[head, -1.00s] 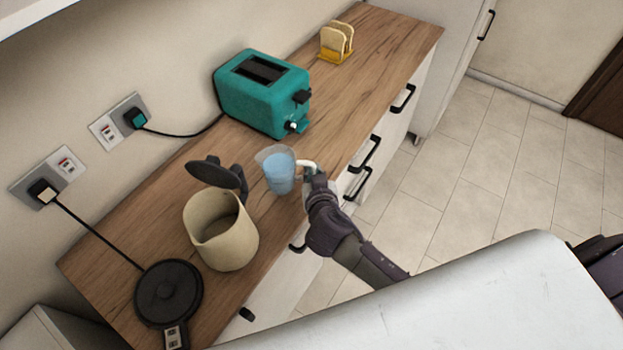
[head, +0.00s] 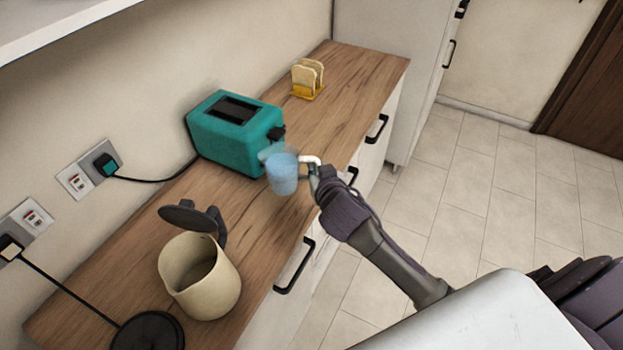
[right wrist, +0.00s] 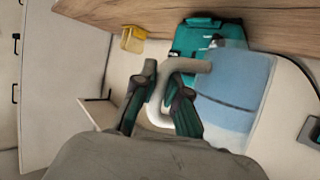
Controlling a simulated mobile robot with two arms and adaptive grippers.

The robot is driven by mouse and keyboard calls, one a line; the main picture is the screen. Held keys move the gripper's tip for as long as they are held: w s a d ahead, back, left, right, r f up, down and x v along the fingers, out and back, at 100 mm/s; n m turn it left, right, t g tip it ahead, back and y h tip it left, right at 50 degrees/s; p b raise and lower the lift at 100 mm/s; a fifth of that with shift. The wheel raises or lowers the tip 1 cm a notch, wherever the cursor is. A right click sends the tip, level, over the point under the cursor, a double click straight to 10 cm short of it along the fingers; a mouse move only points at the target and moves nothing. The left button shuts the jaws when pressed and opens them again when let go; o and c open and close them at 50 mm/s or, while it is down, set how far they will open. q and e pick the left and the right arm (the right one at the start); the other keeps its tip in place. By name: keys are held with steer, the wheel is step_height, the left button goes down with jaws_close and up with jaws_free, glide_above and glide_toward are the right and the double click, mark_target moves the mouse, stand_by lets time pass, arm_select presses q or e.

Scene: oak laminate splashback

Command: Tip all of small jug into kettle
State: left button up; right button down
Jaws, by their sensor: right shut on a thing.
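The small jug (head: 284,178) is clear with blue liquid in it and a pale handle. It looks roughly upright and appears held above the counter, in front of the toaster's near corner. My right gripper (head: 316,178) is shut on the jug's handle. In the right wrist view the fingers (right wrist: 164,85) close around the handle, with the jug (right wrist: 232,92) and its blue liquid to the right. The cream kettle (head: 202,285) stands on the counter, lower left of the jug and apart from it, its dark lid (head: 190,217) swung open. My left gripper is not in view.
A teal toaster (head: 222,135) stands by the wall, behind the jug. A toast rack (head: 307,80) is at the far end of the wooden counter (head: 262,228). The black kettle base (head: 148,332) lies at the near end, its cord running to a wall socket.

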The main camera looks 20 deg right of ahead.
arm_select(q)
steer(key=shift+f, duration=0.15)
arm_select(e)
steer(key=shift+w+d+r, duration=0.35)
steer(key=shift+d+r, duration=0.2)
steer(key=shift+d, duration=0.05)
